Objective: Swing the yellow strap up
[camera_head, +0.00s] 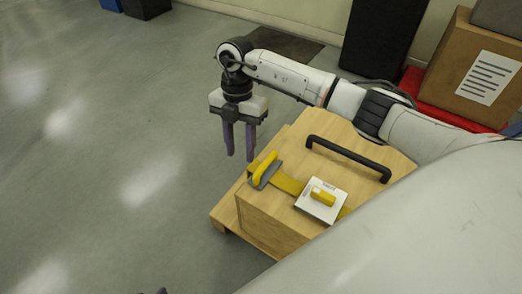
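The yellow strap (289,184) runs across the top of a wooden block (268,219). At its left end is a yellow bar (265,165) on a grey bracket. A white plate (320,207) with a yellow knob (323,197) sits over the strap further right. The strap shows again just past the plate, then my arm hides the rest. My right gripper (239,156) points down, left of and above the yellow bar, apart from it. Its two dark fingers are spread with nothing between them. My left gripper does not clearly show; a small dark bit at the bottom edge is unclear.
A black handle (347,158) stands up from the back of the block's top. Behind are a dark cabinet (379,38), a cardboard box (478,75) with a white label and a red item (411,84). The grey floor (100,150) to the left is clear.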

